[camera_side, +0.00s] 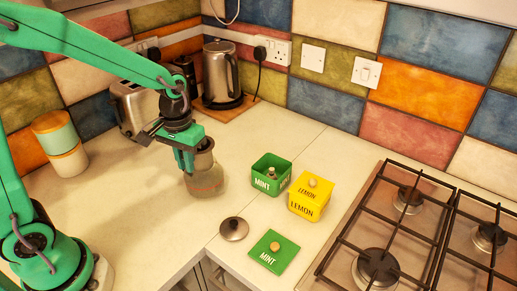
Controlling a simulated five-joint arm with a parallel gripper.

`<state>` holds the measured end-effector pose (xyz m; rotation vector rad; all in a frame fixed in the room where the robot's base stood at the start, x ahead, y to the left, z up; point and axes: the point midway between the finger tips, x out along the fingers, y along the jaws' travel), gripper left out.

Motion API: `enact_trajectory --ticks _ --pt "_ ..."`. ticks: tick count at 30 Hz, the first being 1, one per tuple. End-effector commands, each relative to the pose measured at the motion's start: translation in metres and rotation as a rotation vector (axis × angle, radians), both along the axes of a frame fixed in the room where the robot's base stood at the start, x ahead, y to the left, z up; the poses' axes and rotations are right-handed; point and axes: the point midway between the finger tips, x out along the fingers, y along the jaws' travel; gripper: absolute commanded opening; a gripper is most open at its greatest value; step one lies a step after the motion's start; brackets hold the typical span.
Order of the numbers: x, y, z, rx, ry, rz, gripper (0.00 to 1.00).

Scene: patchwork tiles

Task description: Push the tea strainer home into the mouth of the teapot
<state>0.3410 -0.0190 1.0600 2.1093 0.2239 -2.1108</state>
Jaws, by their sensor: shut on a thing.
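The teapot (205,182), a rounded grey-brown pot, stands upright on the counter left of the middle. My green gripper (186,162) is over its left side, fingers pointing down. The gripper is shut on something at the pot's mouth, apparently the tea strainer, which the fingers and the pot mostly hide. I cannot tell how deep the strainer sits. A dark round lid with a knob (234,229) lies on the counter in front of the pot, to the right.
An open green mint tin (264,184) with a small object inside and a closed yellow lemon tin (305,208) stand to the right. The green mint lid (274,262) lies near the front edge. A hob (340,232) is at right; kettle (221,80) and toaster (128,108) stand behind.

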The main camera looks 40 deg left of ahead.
Motion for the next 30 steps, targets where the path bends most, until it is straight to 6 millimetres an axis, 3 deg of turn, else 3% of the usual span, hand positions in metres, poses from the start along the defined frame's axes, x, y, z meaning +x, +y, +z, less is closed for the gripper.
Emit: enact_trajectory --ticks 30 --pt "0.000 0.000 -0.018 0.000 0.001 0.000 0.00"
